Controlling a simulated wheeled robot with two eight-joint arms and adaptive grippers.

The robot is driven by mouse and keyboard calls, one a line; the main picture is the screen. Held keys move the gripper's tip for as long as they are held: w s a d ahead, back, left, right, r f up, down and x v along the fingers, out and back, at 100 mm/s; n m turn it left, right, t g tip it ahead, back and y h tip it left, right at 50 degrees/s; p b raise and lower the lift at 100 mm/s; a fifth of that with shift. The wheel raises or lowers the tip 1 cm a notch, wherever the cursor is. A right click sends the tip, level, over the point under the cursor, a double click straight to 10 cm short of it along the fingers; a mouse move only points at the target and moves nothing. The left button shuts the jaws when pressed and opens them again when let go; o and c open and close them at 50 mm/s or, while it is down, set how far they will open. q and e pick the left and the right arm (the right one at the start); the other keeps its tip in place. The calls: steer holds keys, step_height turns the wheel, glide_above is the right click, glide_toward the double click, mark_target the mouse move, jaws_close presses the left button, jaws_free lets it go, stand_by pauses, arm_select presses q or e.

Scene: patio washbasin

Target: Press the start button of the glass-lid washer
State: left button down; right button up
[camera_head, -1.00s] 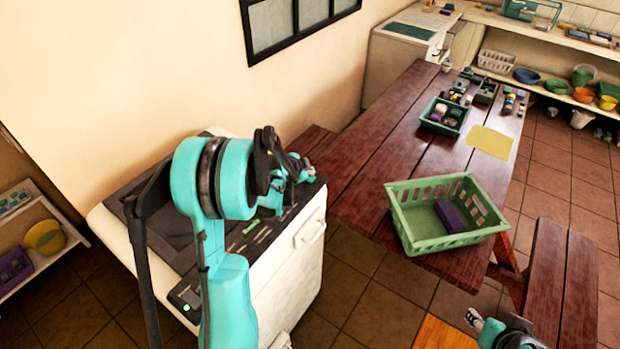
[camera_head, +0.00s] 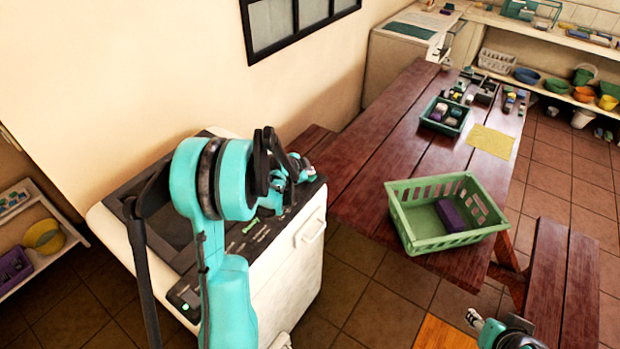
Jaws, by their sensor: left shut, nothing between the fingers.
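The washer (camera_head: 306,258) is a white box at the left, with a dark top and a control panel along its front edge. The panel carries a green mark (camera_head: 250,226) and, at its near left end, a small lit green light (camera_head: 185,307). My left arm reaches across the top and hides much of the lid and panel. My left gripper (camera_head: 304,168) is shut and empty over the far right end of the panel; I cannot tell whether it touches. The start button cannot be clearly made out. My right gripper (camera_head: 474,318) shows partly at the bottom right, away from the washer.
A wooden table (camera_head: 350,165) stands right of the washer, with a green basket (camera_head: 408,237) holding a purple block (camera_head: 449,215). A bench (camera_head: 560,285) is at the right. Shelves (camera_head: 30,215) stand at the far left.

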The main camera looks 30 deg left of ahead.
arm_select(q)
steer(key=shift+f+b, duration=0.6)
steer(key=shift+f, duration=0.05)
stand_by(0.7)
steer(key=shift+r, duration=0.2)
stand_by(0.5)
steer(key=shift+r+p, duration=0.6)
steer(key=shift+r, duration=0.2)
steer(key=shift+r+p, duration=1.65)
steer(key=shift+r, duration=0.85)
